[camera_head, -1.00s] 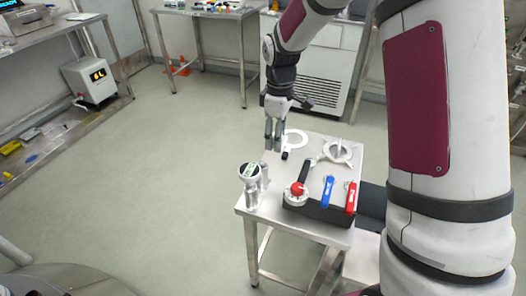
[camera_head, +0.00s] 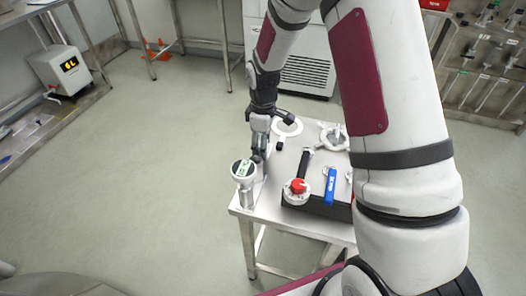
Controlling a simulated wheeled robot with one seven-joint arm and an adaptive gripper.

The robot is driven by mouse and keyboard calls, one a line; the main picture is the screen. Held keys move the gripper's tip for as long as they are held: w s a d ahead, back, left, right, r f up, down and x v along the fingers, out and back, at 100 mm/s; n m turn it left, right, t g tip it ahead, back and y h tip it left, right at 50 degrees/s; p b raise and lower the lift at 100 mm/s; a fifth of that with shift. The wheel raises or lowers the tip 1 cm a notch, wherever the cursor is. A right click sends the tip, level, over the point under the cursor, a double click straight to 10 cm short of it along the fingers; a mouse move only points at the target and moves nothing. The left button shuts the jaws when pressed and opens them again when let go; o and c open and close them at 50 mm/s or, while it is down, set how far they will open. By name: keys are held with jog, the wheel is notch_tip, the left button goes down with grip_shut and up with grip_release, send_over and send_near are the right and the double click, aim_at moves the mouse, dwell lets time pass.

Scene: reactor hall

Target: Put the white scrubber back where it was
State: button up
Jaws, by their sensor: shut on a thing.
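My gripper (camera_head: 260,152) points down at the left side of a small steel table, just behind a round-topped gauge (camera_head: 243,168) with a greenish face. It is shut on a small pale upright thing (camera_head: 258,172) beside the gauge, mostly hidden by the fingers and the gauge. This may be the white scrubber, but the view is too small to be sure. Whether its base touches the table cannot be told. A flat white ring (camera_head: 289,122) with a dark end lies behind my gripper.
On the steel table (camera_head: 283,171) stands a black box (camera_head: 318,207) with a red knob (camera_head: 298,186) and a blue handle (camera_head: 330,186). A white ring-shaped fitting (camera_head: 333,138) is at the back right. My arm covers the table's right side.

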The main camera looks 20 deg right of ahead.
jog(key=shift+f, duration=1.55)
jog(key=shift+f, duration=0.15)
jog(key=o, duration=1.1)
